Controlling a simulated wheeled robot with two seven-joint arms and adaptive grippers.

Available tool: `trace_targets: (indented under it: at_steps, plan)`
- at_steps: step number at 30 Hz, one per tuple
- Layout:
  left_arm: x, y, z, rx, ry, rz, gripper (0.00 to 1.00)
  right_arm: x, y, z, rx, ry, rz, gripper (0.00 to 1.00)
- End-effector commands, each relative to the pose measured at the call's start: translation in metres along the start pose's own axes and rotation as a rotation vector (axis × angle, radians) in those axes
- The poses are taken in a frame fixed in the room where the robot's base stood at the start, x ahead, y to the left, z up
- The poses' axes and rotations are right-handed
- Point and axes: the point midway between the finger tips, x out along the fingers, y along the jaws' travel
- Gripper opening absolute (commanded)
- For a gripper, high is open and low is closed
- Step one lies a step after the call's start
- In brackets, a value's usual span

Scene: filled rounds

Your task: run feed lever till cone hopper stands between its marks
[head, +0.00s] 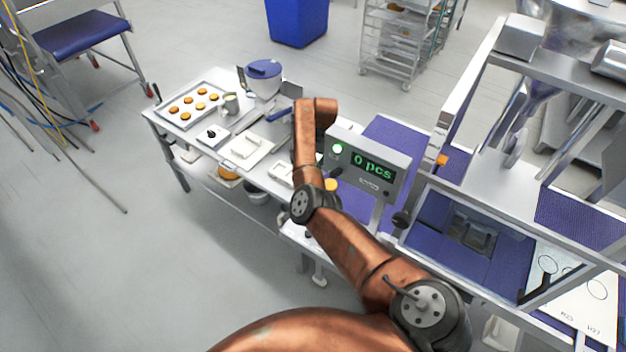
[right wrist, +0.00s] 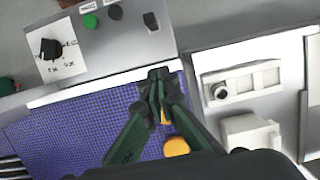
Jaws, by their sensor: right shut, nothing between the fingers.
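A silver funnel-shaped part (head: 536,90), perhaps the cone hopper, hangs in the metal frame at the upper right of the head view. Its marks and fill level cannot be made out. A black ball knob (head: 401,220) stands below the counter display; I cannot tell whether it is the feed lever. In the right wrist view a black knob (right wrist: 50,48) sits on a white marked plate at the upper left. My right gripper (right wrist: 158,82) is shut and empty above the blue belt, apart from that knob. My left gripper is out of view.
An orange round (right wrist: 176,146) lies near my right fingers. A grey button panel (right wrist: 110,30) borders the belt (right wrist: 75,125). A tray of rounds (head: 186,118) is on the left table.

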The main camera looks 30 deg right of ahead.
Motion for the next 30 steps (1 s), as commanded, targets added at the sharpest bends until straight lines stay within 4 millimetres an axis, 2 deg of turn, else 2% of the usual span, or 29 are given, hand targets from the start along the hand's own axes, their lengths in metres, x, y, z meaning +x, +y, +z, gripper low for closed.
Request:
trace_targets:
  at_steps: [12, 16, 21, 30]
  plan:
    - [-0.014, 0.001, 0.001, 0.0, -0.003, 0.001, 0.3, 0.084, 0.001, 0.0, -0.001, 0.0, 0.002, 0.0]
    - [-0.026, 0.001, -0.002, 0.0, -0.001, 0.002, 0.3, 0.087, -0.001, 0.019, -0.004, 0.002, -0.001, 0.0]
    - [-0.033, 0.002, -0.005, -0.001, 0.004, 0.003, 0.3, 0.092, 0.0, 0.034, -0.002, 0.003, -0.001, 0.0]
    - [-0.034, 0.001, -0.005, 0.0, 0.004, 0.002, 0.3, 0.094, 0.001, 0.037, -0.001, 0.004, -0.001, 0.0]
